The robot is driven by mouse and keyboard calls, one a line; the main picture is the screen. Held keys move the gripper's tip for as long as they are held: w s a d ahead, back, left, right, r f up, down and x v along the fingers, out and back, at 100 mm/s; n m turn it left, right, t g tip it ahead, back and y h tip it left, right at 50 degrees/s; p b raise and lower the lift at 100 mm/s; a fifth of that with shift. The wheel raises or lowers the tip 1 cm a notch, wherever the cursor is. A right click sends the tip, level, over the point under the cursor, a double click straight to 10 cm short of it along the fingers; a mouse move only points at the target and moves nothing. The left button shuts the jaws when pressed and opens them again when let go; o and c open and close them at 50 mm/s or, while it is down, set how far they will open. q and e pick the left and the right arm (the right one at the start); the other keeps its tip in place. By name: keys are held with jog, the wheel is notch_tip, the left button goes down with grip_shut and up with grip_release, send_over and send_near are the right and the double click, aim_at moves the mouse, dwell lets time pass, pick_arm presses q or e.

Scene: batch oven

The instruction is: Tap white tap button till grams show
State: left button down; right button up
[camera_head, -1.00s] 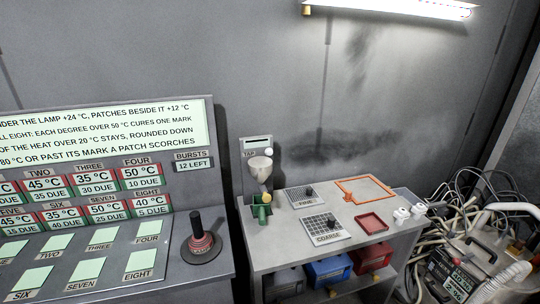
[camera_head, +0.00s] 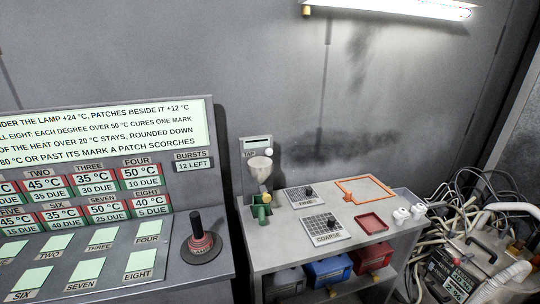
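The white tap button (camera_head: 269,153) is a small round knob on the grey panel beside the TAP label, on the back left of the side table. A small display (camera_head: 257,142) sits above it, and no readable grams figure shows on it. A pale funnel-shaped hopper (camera_head: 260,165) hangs just below the button, with a yellow-tan piece (camera_head: 266,185) under it. A green holder (camera_head: 261,210) stands below that on the table. Neither of my grippers is in view, and nothing touches the button.
The side table (camera_head: 270,258) holds FINE (camera_head: 304,196) and COARSE (camera_head: 326,229) plates, a red tray (camera_head: 372,223), an orange outlined square (camera_head: 365,190) and white cups. A black joystick (camera_head: 199,239) stands on the left console. Tangled cables and a machine (camera_head: 462,270) crowd the right.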

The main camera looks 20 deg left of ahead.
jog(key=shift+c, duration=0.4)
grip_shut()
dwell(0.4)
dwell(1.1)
